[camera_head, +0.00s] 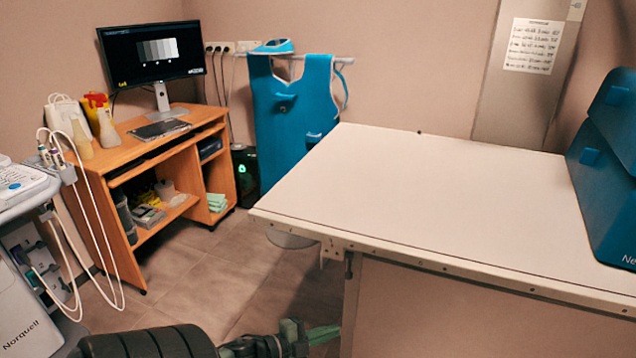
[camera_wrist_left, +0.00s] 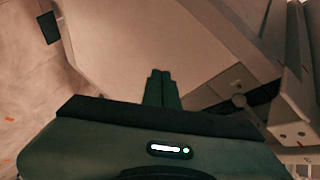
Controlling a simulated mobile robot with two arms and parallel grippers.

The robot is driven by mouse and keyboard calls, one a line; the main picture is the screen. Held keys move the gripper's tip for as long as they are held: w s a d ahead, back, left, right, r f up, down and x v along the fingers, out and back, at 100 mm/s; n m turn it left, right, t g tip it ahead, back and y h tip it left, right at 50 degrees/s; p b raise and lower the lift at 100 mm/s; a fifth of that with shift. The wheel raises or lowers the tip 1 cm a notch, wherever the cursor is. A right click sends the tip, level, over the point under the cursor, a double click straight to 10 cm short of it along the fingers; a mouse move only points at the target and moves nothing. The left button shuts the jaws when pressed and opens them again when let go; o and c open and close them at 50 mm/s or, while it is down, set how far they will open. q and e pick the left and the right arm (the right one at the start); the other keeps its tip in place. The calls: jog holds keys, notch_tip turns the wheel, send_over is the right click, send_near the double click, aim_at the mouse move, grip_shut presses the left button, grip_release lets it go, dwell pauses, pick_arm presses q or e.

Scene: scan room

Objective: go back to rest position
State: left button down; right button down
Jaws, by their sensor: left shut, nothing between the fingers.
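My left gripper (camera_head: 318,336) shows at the bottom of the head view, below the front left corner of the white table (camera_head: 420,190). It is low, in front of the tiled floor, and its fingers point right. In the left wrist view the gripper's two dark green fingers (camera_wrist_left: 161,88) are together with nothing between them. My black ribbed left arm reaches in along the bottom edge of the head view. My right gripper shows in neither view.
A blue case (camera_head: 610,170) stands at the table's right end. A wooden desk (camera_head: 150,160) with a monitor (camera_head: 150,55) is at the back left. A blue apron (camera_head: 290,115) hangs on a wall rail. An ultrasound machine (camera_head: 25,270) stands at far left. Tiled floor (camera_head: 215,270) is clear between.

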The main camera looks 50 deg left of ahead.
pick_arm(q)
jog(key=shift+s+a+f, duration=0.25)
jog(key=shift+s+f, duration=0.05)
jog(key=shift+f, duration=0.1)
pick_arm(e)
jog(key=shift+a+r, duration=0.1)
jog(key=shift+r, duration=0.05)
pick_arm(q)
jog(key=shift+n, duration=0.3)
